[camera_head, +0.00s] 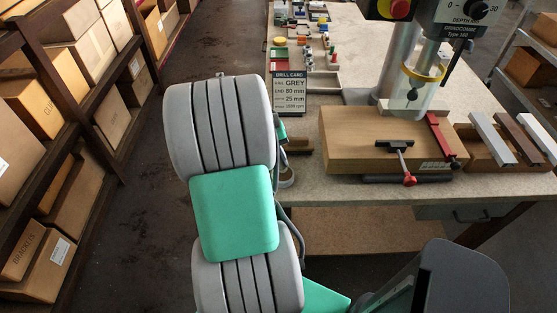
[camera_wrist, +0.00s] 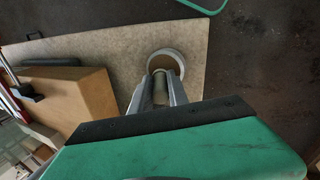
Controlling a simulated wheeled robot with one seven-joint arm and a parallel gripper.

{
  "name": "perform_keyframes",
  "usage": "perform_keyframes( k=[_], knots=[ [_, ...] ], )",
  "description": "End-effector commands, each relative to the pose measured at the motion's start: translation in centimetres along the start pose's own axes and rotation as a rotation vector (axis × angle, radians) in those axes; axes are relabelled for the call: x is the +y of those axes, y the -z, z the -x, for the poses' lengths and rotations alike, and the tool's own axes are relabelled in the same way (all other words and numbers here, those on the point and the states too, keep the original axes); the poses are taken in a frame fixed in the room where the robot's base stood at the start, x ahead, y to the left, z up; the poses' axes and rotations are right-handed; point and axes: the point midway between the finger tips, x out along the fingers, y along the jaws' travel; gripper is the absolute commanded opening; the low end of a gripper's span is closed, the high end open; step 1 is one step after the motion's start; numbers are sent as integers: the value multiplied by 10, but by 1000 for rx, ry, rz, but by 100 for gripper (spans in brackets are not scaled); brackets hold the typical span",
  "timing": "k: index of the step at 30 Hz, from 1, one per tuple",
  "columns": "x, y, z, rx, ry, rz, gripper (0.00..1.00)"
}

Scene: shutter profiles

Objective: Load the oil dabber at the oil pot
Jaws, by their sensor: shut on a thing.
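In the wrist view my gripper (camera_wrist: 164,76) is shut on a slim greyish-tan cylinder, the oil dabber (camera_wrist: 166,92), held between the two fingers. The far end of the dabber lies over or in the round opening of a pale pot, the oil pot (camera_wrist: 176,55), near the bench edge. I cannot tell whether the tip touches the oil or the inside. In the head view my arm hides the gripper and the dabber; a small part of a pale round thing, seemingly the oil pot (camera_head: 287,182), shows beside the arm.
The bench (camera_head: 300,198) carries a large wooden block (camera_head: 350,140) under a drill press, with a red-handled clamp (camera_head: 404,160). A drill card (camera_head: 289,92) stands behind. Several profiles (camera_head: 520,138) lie at right. Shelves with cartons (camera_head: 70,60) line the left; floor lies between.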

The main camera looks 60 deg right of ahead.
Motion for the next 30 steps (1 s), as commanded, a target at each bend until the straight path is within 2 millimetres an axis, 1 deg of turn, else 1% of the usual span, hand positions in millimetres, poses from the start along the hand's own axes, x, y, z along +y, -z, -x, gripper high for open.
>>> perform_keyframes(
  k=[11,30],
  knots=[
    [0,0,0,0,0,0,0],
    [-3,0,-8,-1,0,0,0]
  ],
)
